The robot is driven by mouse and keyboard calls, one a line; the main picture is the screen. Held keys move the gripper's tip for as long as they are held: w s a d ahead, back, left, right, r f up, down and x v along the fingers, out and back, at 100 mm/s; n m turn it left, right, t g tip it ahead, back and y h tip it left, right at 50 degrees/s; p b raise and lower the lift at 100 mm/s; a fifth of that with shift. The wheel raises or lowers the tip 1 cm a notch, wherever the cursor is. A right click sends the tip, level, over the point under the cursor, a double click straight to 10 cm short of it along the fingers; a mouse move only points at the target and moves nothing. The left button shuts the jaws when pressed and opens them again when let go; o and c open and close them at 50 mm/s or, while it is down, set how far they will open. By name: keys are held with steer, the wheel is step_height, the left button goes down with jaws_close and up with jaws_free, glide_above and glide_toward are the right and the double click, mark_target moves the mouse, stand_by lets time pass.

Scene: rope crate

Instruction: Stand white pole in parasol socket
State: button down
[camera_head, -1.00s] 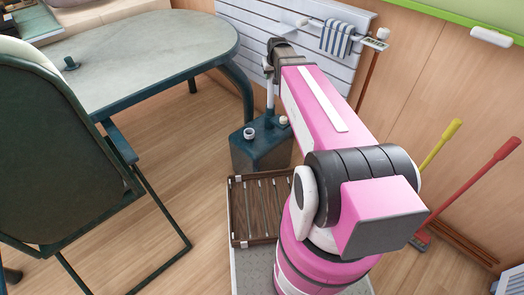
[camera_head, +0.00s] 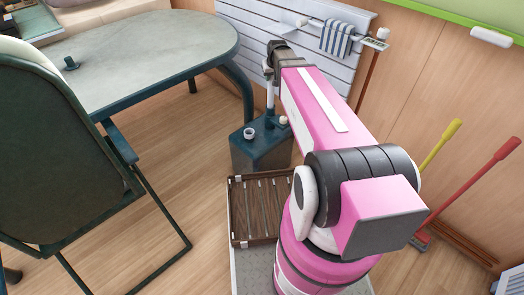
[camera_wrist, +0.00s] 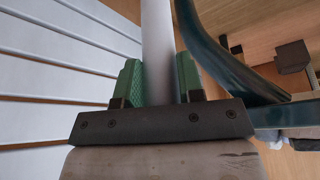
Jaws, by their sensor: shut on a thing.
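The white pole (camera_head: 269,101) stands near upright over the dark teal box (camera_head: 262,155). In the wrist view the white pole (camera_wrist: 157,45) runs between the green finger pads of my gripper (camera_wrist: 158,85), which is shut on it. In the head view my gripper (camera_head: 268,72) is at the pole's upper part, partly hidden by my arm. The pole's lower end meets the box's top in the picture, between a pale ring (camera_head: 249,133) and a pale round cap (camera_head: 283,120). I cannot tell whether that end sits in a socket or just above it.
A grey-topped table (camera_head: 150,55) with a curved dark leg stands left of the box. A slatted wooden crate (camera_head: 255,210) is in front of the box. A dark folding chair (camera_head: 60,150) is at left. A white slatted wall panel (camera_head: 235,20) stands behind the pole.

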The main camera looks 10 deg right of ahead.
steer(key=shift+f, duration=0.5)
stand_by(0.6)
steer(key=c, duration=0.7)
jaws_free()
steer(key=shift+o, duration=0.2)
steer(key=shift+r, duration=0.1)
steer(key=v, duration=1)
steer(key=shift+r, duration=0.3)
steer(key=shift+s, duration=0.15)
steer(key=s+f+m+g, duration=0.1)
steer(key=s+f+g, duration=0.3)
steer(key=s+f, duration=1.3)
steer(key=shift+s+g, duration=0.3)
steer(key=shift+s, duration=0.75)
